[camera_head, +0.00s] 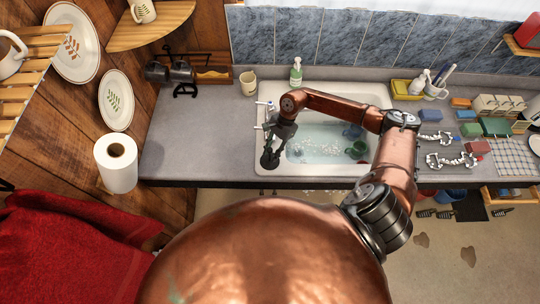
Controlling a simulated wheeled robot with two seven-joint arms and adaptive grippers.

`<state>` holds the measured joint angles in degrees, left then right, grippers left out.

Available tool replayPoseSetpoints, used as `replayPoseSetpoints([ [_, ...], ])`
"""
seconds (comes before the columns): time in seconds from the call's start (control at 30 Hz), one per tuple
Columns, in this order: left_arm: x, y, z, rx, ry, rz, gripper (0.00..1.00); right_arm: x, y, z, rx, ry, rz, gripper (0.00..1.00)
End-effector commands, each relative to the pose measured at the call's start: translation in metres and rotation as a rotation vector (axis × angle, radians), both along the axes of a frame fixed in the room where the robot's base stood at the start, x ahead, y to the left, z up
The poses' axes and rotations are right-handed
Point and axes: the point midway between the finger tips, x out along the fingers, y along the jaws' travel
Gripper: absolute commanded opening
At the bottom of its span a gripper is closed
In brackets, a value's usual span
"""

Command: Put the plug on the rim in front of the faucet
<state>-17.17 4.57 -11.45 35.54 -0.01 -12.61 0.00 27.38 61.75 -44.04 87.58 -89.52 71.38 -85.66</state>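The white sink (350,97) is set in the grey counter and holds water with foam and a few dishes. Parts of the faucet (262,127) show at the sink's left rim; my arm and gripper cover the rest. My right gripper (269,160) points down over the left end of the sink, close to the faucet and the front left rim. Its dark fingers blend together, so I cannot tell whether they are open or hold something. I cannot make out the plug. My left gripper is not in view.
A green soap bottle (296,73) and a beige cup (248,83) stand behind and left of the sink. A yellow tray (405,90) and several small items crowd the counter at right. A paper roll (116,164) stands at left. The left counter is mostly clear.

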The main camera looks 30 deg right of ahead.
Motion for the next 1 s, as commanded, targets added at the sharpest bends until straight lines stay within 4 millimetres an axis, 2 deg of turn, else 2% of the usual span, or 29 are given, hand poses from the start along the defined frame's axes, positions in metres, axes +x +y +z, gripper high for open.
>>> replayPoseSetpoints([
  [0.03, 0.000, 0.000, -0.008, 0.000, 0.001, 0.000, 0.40, 0.001, -0.005, 0.006, -0.002, -0.003, 0.001, 0.25],
  [0.2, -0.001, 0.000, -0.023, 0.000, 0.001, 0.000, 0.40, 0.005, -0.019, 0.039, -0.002, -0.003, 0.000, 0.25],
  [0.4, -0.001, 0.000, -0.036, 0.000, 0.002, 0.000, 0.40, 0.007, -0.033, 0.074, -0.001, -0.002, 0.001, 0.25],
  [0.5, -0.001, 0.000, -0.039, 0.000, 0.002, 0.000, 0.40, 0.008, -0.037, 0.085, 0.000, 0.001, -0.001, 0.25],
  [0.7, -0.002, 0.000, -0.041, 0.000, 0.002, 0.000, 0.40, 0.009, -0.040, 0.095, 0.001, 0.000, 0.000, 0.25],
  [1.0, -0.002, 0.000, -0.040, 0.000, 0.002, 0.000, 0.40, 0.009, -0.040, 0.096, 0.001, 0.001, 0.000, 0.25],
])
